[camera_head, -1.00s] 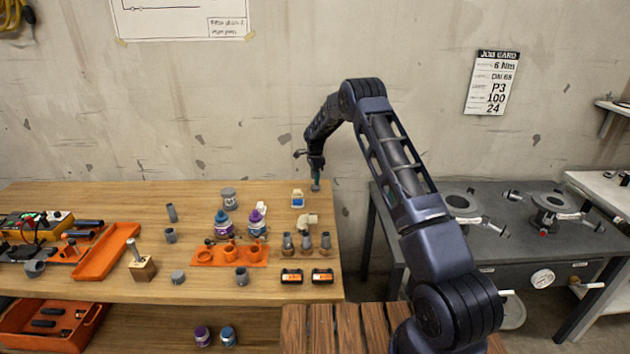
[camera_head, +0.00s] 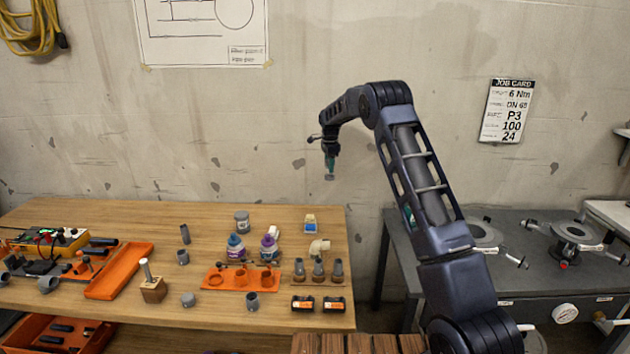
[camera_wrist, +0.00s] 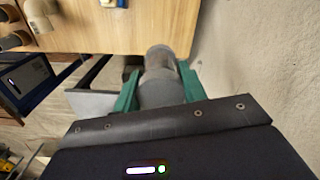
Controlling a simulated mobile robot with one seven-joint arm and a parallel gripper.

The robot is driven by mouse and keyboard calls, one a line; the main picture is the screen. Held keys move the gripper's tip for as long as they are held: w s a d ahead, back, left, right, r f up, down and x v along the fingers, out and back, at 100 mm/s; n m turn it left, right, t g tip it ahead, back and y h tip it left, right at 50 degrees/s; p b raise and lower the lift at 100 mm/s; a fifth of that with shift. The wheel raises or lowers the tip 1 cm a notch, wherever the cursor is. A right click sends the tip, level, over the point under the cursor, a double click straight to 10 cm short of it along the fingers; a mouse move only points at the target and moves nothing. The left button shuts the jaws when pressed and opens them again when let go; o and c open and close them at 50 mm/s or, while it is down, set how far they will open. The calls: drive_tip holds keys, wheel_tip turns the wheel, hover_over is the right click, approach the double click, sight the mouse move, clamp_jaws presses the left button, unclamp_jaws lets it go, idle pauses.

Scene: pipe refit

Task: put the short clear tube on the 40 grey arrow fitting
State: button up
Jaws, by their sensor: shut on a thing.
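My gripper (camera_head: 330,170) is up in the air past the back right corner of the table, against the wall. In the wrist view, its green fingers (camera_wrist: 159,84) are shut on a short greyish, see-through tube (camera_wrist: 160,63), which points away from the camera. The tube is very small in the head view. Three grey fittings (camera_head: 318,268) stand in a row on a wooden strip at the right of the table. Size marks and arrows are too small to read, so I cannot tell which fitting is the 40.
A dark bench (camera_head: 485,275) stands right.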

drive_tip(key=shift+a+r, duration=0.3)
drive_tip(key=shift+a, duration=0.15)
drive_tip(key=s+a+r, duration=0.3)
drive_tip(key=s+a, duration=0.2)
drive_tip(key=a, duration=0.7)
drive_tip(key=s+a+r, duration=0.3)
drive_tip(key=s+a, duration=0.1)
drive_tip(key=a, duration=0.9)
drive_tip(key=s+a+r, duration=0.3)
drive_tip(key=s+a, duration=0.2)
drive_tip(key=a, duration=0.7)
hover_over(240, 214)
wheel_tip(240, 214, down, 20)
drive_tip(key=shift+w+d, duration=0.1)
drive_tip(key=o, duration=1)
drive_tip(key=shift+f, duration=0.1)
